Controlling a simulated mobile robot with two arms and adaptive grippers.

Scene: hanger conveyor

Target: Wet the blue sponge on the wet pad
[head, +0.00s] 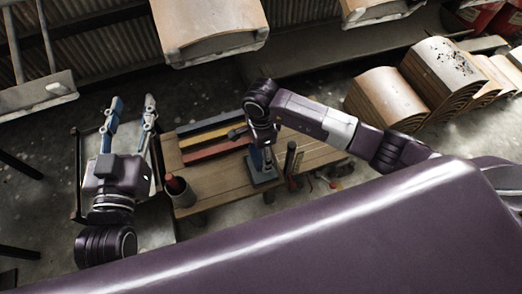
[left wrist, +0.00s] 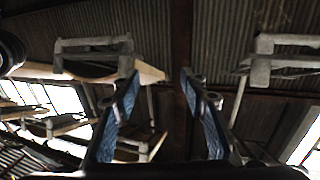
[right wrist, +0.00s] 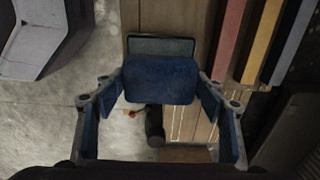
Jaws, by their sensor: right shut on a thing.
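The blue sponge (right wrist: 160,80) is held between the fingers of my right gripper (right wrist: 160,88) in the right wrist view. The wet pad, a dark flat pad with a pale rim (right wrist: 160,46), lies beyond the sponge on the wooden table and is partly hidden by it. I cannot tell whether sponge and pad touch. In the head view my right gripper (head: 262,148) points down over the pad (head: 264,178) near the table's front edge. My left gripper (head: 132,112) is open and empty, raised left of the table; its fingers also show in the left wrist view (left wrist: 157,88).
Blue, yellow and red bars (head: 208,151) lie on the table (head: 215,182) left of my right gripper. A dark cup (head: 180,193) stands at the front left, and dark bottles (head: 290,160) stand close to the right. Curved wooden panels (head: 380,98) stack at the right; others hang above.

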